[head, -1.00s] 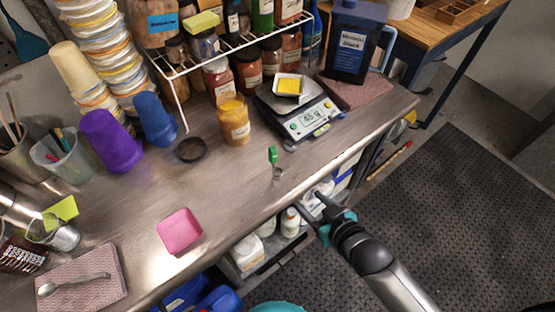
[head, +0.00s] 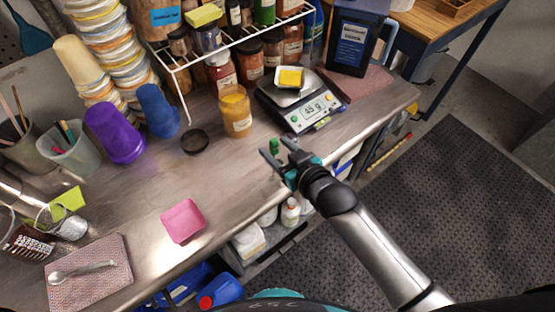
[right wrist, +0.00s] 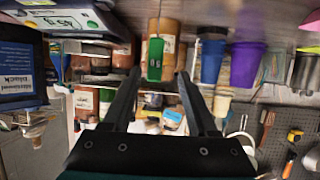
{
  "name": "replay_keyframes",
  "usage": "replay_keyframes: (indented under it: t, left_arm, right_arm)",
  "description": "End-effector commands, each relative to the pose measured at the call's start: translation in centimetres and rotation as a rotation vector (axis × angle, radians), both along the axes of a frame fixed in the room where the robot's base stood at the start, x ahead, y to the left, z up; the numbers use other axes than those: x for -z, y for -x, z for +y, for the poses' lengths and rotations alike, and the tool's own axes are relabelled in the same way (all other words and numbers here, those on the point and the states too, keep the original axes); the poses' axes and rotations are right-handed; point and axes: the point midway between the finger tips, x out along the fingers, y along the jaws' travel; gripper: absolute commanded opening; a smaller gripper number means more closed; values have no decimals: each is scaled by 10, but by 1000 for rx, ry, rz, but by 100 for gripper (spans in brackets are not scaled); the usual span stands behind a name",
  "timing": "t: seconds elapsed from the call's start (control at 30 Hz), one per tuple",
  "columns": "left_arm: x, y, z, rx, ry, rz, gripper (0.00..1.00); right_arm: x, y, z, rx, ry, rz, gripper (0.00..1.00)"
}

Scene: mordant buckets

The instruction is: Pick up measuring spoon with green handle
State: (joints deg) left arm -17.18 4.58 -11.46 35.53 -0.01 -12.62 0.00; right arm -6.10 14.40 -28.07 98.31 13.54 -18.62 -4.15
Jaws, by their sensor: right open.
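The measuring spoon's green handle (head: 274,146) shows near the front edge of the steel bench, right of centre in the head view. Its bowl is hidden behind my gripper. My right gripper (head: 273,153) is open, with its fingertips to either side of the handle as seen from above. In the right wrist view the green handle (right wrist: 155,58) shows between and just beyond the two dark fingers (right wrist: 160,76). I cannot tell whether they touch it. My left gripper is not in view.
A jar of yellow powder (head: 236,112) and a dark lid (head: 195,141) stand behind and left of the gripper. A scale (head: 300,107) with a small tray stands behind right. A pink dish (head: 184,221) lies at front left. The bench between is clear.

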Motion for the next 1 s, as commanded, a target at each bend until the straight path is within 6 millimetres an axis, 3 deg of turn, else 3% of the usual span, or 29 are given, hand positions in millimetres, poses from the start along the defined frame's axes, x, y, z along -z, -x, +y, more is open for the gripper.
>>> replay_keyframes:
  t: [0.23,0.6,0.97,1.0]
  left_arm:
    - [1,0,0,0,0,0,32]
    - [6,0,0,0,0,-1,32]
    - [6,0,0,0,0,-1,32]
    - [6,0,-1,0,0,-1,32]
  right_arm:
    - [4,-11,5,0,0,0,59]
    - [18,-47,20,0,-1,-1,59]
    - [20,-52,22,0,-1,-1,59]
    - [20,-52,22,0,-1,-1,54]
